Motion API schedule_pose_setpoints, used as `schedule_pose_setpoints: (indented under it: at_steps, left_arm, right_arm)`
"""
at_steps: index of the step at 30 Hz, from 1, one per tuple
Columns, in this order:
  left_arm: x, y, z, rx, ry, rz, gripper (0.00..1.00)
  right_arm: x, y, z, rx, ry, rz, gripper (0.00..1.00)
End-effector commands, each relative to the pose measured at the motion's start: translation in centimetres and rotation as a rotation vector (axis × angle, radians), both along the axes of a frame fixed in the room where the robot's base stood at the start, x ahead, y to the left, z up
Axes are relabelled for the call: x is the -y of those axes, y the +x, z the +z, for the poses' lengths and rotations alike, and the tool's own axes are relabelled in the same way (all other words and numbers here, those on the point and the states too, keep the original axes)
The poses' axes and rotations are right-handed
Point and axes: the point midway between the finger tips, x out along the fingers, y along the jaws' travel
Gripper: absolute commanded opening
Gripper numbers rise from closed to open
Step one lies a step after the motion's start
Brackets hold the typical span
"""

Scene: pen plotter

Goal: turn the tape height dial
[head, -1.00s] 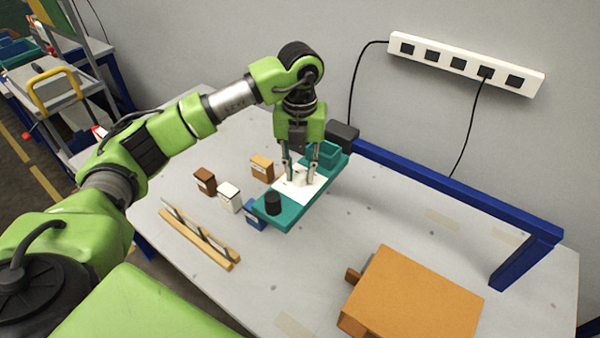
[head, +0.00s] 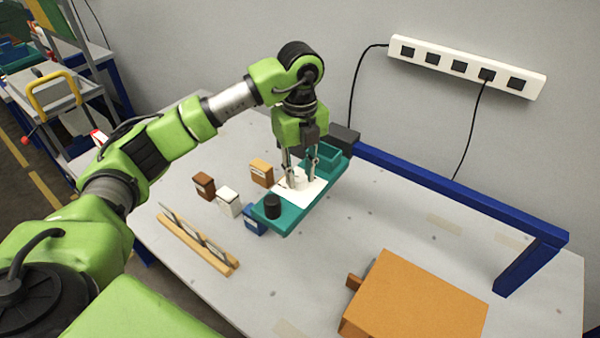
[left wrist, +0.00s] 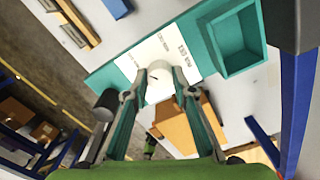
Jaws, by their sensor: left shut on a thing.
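The white round tape height dial (head: 298,183) stands on the white plate of the teal unit (head: 295,215) on the table. In the left wrist view the dial (left wrist: 158,88) shows a dark line on its top. My left gripper (head: 299,176) points down from above, with one finger on each side of the dial, and is shut on it. Its two fingers (left wrist: 160,80) also frame the dial in the left wrist view. The printing on the plate is too small to read. My right gripper is not in view.
A black knob (head: 273,206) stands on the teal unit's near end, and an open teal bin (head: 325,156) on its far end. Small boxes, including a white one (head: 228,201), and a wooden rack (head: 198,243) lie left. A blue rail (head: 450,187) and orange box (head: 415,300) are right.

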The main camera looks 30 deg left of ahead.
Motion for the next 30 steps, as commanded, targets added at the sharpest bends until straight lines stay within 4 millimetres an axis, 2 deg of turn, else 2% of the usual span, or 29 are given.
schedule_pose_setpoints:
  at_steps: [12, 13, 15, 26, 30]
  left_arm:
    - [-0.1, 0.1, 0.2, 0.005, 0.0, 0.009, 0.03]
    - [-0.1, 0.1, 0.2, 0.005, 0.0, 0.009, 0.27]
    - [-0.1, 0.1, 0.2, 0.005, 0.0, 0.008, 0.41]
    - [0.0, 0.1, 0.2, 0.002, 0.0, 0.007, 0.41]
    - [0.0, 0.1, 1.7, 0.005, -0.001, 0.007, 0.41]
  right_arm:
    - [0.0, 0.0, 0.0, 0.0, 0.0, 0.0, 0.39]
    - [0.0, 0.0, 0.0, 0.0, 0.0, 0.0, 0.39]
    - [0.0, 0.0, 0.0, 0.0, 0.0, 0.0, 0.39]
    - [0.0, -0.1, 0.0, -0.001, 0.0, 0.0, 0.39]
    - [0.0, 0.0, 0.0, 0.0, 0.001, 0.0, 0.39]
